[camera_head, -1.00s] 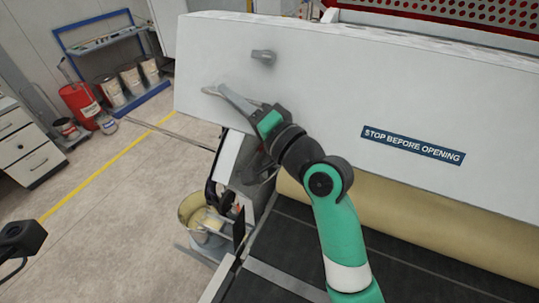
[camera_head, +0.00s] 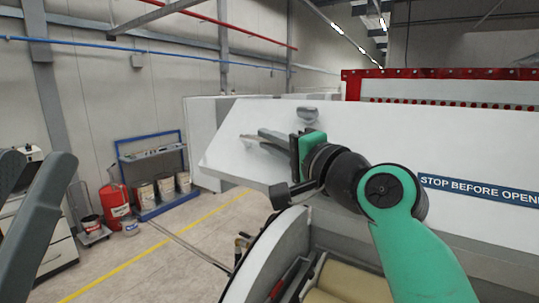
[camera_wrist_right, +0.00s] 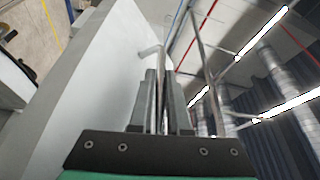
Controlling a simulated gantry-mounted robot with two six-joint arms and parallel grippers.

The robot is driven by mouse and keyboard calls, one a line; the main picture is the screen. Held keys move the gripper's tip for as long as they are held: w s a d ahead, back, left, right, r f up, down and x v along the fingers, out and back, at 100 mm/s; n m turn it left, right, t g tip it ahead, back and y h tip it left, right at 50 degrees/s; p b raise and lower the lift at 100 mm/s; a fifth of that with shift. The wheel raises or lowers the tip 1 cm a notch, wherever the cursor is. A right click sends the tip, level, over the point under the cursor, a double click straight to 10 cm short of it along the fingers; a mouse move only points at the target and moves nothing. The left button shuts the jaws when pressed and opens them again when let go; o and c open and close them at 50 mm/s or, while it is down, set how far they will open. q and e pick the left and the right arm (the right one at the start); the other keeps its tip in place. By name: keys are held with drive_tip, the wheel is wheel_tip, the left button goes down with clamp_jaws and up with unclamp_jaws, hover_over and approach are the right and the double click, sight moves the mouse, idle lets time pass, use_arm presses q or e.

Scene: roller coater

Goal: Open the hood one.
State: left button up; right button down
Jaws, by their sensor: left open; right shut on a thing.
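The hood (camera_head: 400,145) is a long white panel with a blue "STOP BEFORE OPENING" label. In the head view it is partly raised, with the machine's inside showing below it. My right gripper (camera_head: 262,140) is shut on the metal handle (camera_head: 247,137) near the hood's left end. In the right wrist view the handle (camera_wrist_right: 150,50) sticks out past the closed fingers (camera_wrist_right: 163,75), beside the white hood face (camera_wrist_right: 85,90). A small grey knob (camera_head: 308,115) sits above the gripper. My left gripper (camera_head: 40,160) is open and empty at the left edge, away from the hood.
A cream roller (camera_head: 345,285) shows under the hood, beside a curved white side panel (camera_head: 262,255). A blue rack (camera_head: 150,150) with buckets and a red canister (camera_head: 116,203) stand at back left. A drawer cabinet (camera_head: 50,250) is at left. The floor between is clear.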

use_arm(q)
drive_tip(key=shift+w, duration=0.1)
use_arm(e)
drive_tip(key=shift+w, duration=0.25)
drive_tip(key=shift+f, duration=0.15)
drive_tip(key=c, duration=1)
unclamp_jaws()
drive_tip(key=shift+c, duration=0.2)
drive_tip(key=shift+o, duration=0.8)
drive_tip(key=shift+r, duration=0.2)
use_arm(q)
drive_tip(key=shift+f, duration=0.1)
